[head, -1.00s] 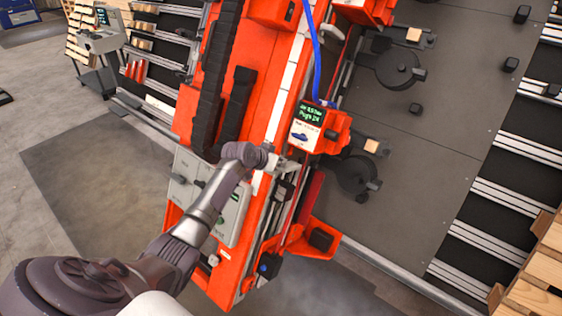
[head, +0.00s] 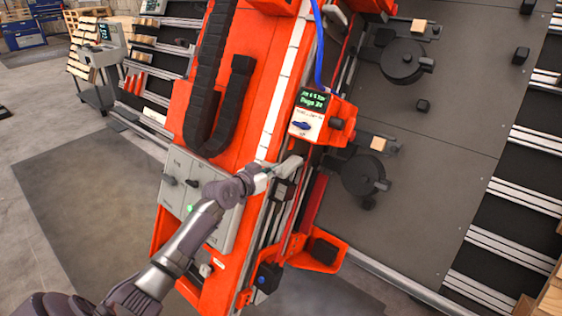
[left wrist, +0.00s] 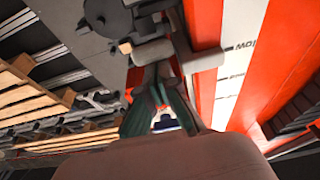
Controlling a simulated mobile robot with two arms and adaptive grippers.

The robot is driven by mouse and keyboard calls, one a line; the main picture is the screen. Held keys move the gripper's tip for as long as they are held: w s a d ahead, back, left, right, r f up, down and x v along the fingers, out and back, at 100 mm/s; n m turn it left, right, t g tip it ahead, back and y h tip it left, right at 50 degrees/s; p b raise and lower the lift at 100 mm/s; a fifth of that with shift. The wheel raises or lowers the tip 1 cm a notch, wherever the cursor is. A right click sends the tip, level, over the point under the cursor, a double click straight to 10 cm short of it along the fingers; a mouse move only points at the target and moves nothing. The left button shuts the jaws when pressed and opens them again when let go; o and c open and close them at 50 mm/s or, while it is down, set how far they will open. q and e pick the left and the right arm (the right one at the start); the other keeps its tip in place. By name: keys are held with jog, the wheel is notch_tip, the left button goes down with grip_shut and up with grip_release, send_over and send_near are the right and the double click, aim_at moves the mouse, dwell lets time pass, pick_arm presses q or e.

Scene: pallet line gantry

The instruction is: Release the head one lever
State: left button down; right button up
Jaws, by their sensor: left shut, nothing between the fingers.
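An orange head box (head: 320,120) with a small green-lit display stands on the orange gantry beam (head: 240,110). A blue lever (head: 301,126) lies across the white face below the display. My left gripper (head: 268,171) is below and left of that box, apart from the blue lever, beside a grey bar (head: 288,166) on the beam's edge. The gripper is shut and empty. In the left wrist view its fingers (left wrist: 155,77) meet close to grey machine parts; I cannot tell whether they touch. My right gripper is not in view.
A grey control panel (head: 196,205) sits on the beam behind my left forearm. A black cable chain (head: 205,100) runs along the beam. Dark round units (head: 362,175) stand on the grey board at the right. An orange bracket (head: 318,252) juts out at the beam's lower end.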

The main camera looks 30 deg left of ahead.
pick_arm(q)
jog(key=shift+s+d+f, duration=0.1)
jog(key=shift+f, duration=0.35)
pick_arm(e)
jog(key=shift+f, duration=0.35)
pick_arm(q)
jog(key=s+r+p, duration=0.3)
jog(key=s+r, duration=0.3)
jog(key=s, duration=0.4)
jog(key=shift+s+a, duration=0.15)
jog(key=shift+a, duration=0.3)
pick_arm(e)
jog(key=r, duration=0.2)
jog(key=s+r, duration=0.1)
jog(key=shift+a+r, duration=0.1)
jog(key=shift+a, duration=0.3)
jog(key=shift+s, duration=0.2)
